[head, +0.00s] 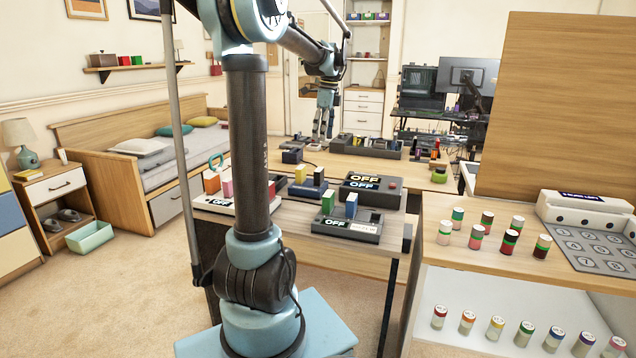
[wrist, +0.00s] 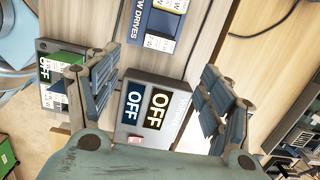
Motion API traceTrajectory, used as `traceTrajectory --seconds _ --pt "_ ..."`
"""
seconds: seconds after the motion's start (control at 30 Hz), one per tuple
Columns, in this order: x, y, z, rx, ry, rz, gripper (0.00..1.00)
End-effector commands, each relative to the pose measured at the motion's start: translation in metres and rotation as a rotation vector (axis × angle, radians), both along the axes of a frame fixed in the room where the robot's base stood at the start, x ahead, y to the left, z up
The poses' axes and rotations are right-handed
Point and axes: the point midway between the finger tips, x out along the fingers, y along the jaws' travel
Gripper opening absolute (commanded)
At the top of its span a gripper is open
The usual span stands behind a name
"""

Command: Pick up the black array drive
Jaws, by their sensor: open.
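My gripper (head: 323,136) is open and empty, pointing down near the back table in the head view. In the wrist view its blue-padded fingers (wrist: 158,92) stand apart, with a grey box (wrist: 172,88) bearing two OFF labels showing between and below them. That box (head: 372,190) also shows in the head view, with a red button. A dark block (head: 319,176) stands beside a yellow one in a small dark tray (head: 307,190). I cannot tell whether it is the black array drive.
A front tray (head: 347,230) holds a green and a blue block. A white tray (head: 237,206) with coloured blocks stands at the left. Several coloured canisters stand on the right desk (head: 470,258). A tall wooden panel (head: 557,110) rises behind it.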

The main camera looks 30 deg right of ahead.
Motion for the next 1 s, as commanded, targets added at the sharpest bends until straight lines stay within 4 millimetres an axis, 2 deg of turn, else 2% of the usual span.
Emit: traceTrajectory --seconds 0.17,0.7,0.8,1.0 --pt "0.0 -0.01 -0.009 0.007 0.003 -0.04 0.73" --pt "0.008 -0.001 -0.1 0.006 0.003 -0.037 0.73" --pt "0.01 0.0 -0.112 0.006 0.003 -0.036 0.73" --pt "0.011 0.001 -0.123 0.006 0.003 -0.036 0.73"
